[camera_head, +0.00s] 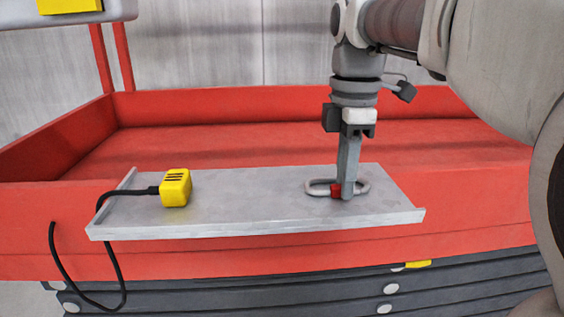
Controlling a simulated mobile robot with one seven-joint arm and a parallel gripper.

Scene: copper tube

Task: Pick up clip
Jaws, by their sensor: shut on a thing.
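The clip (318,188) is a silvery oval ring with a small red part (336,190). It is at the right half of a grey metal shelf (255,208), at or just above its surface; I cannot tell if it touches. My gripper (347,192) points straight down and its fingers are shut on the clip, near the red part. The fingers hide part of the ring.
A yellow box-shaped device (176,188) stands on the left of the shelf, with a black cable (112,250) looping over the left edge. The shelf has raised end lips. A red railed platform (300,140) lies behind. The shelf's middle is clear.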

